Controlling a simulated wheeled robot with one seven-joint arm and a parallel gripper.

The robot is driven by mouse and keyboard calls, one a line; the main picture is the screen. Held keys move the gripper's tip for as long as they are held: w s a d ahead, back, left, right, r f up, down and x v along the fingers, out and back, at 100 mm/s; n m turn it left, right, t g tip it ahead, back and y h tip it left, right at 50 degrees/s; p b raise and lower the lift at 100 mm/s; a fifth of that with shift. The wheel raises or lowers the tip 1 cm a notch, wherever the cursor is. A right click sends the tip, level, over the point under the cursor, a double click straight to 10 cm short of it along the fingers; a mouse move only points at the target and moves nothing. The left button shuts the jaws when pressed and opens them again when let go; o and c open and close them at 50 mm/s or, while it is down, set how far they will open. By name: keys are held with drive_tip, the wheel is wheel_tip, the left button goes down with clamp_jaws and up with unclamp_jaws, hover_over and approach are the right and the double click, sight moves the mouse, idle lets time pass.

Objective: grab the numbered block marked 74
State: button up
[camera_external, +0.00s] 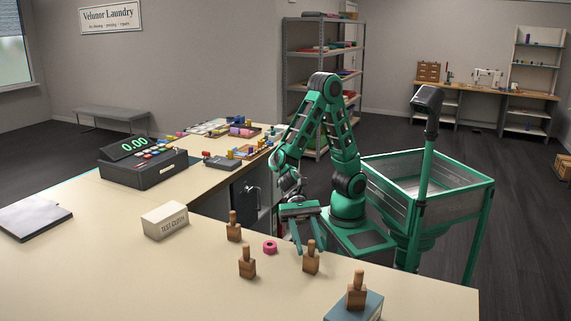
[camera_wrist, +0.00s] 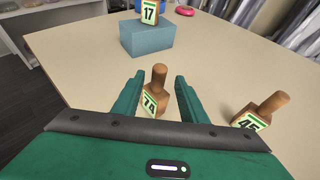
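The numbered block marked 74 (camera_wrist: 156,98) is a brown wooden block with a round-topped handle and a green-edged number label. In the wrist view it stands between the two green fingers of my gripper (camera_wrist: 157,77), with a gap showing beside each finger. My gripper (camera_external: 310,250) is open, fingers pointing down around a wooden block (camera_external: 311,262) in the external view, where no number can be read. The lower part of the 74 label is hidden by my gripper's body.
A similar block marked 45 (camera_wrist: 258,112) stands to the right in the wrist view. One marked 17 (camera_wrist: 149,10) is on a blue-grey box (camera_wrist: 148,40) beyond.

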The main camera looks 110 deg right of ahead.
sight(312, 253)
drive_tip(key=shift+x, duration=2.95)
drive_tip(key=shift+d, duration=0.1)
clamp_jaws()
